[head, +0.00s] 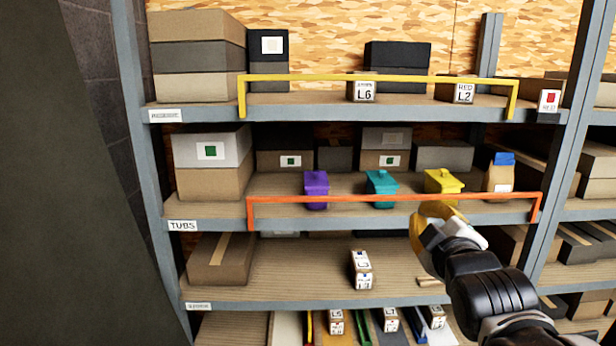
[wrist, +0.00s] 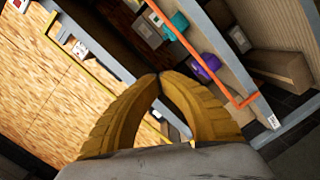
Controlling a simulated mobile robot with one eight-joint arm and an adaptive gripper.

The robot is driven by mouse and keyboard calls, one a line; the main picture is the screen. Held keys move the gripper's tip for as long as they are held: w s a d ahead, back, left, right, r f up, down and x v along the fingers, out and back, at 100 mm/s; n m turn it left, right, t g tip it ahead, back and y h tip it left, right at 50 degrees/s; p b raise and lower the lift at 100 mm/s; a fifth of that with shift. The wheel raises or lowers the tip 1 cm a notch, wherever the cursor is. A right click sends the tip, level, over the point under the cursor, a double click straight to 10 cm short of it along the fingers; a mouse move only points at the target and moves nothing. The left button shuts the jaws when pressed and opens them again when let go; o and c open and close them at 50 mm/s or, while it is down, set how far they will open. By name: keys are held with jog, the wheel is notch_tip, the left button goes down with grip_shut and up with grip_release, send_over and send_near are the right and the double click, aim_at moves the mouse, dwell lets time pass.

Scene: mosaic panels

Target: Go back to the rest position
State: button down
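My gripper (head: 436,216) has yellow fingers and is in front of the shelf rack, at the right of the tubs shelf, just below the yellow tub (head: 443,182). In the wrist view my gripper (wrist: 160,76) has its fingertips together with nothing visible between them. My dark arm reaches in from the lower right in the head view. A purple tub (head: 316,190) and a teal tub (head: 381,188) stand on the same shelf, left of the yellow tub; both show in the wrist view, the purple tub (wrist: 205,67) and the teal tub (wrist: 180,23).
An orange rail (head: 390,199) runs along the tubs shelf front, and a yellow rail (head: 380,78) along the shelf above.

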jog(key=s+a+f+m+g+b, duration=0.1)
jog(key=s+f+m+g+b, duration=0.2)
jog(key=f, duration=1.2)
jog(key=s+a+f+m+g+b, duration=0.1)
jog(key=s+f+m+g+b, duration=0.2)
jog(key=s+f+b, duration=0.7)
jog(key=s+a+f+m+g+y+b, duration=0.1)
jog(key=s+f+m+g+b, duration=0.2)
jog(key=f, duration=1.7)
jog(key=s+m+b, duration=0.1)
jog(key=s+b, duration=0.2)
jog(key=b, duration=0.3)
jog(key=shift+s+a+m+g, duration=0.15)
jog(key=shift+a+m+g, duration=0.15)
jog(key=shift+g, duration=0.1)
jog(key=shift+f, duration=0.1)
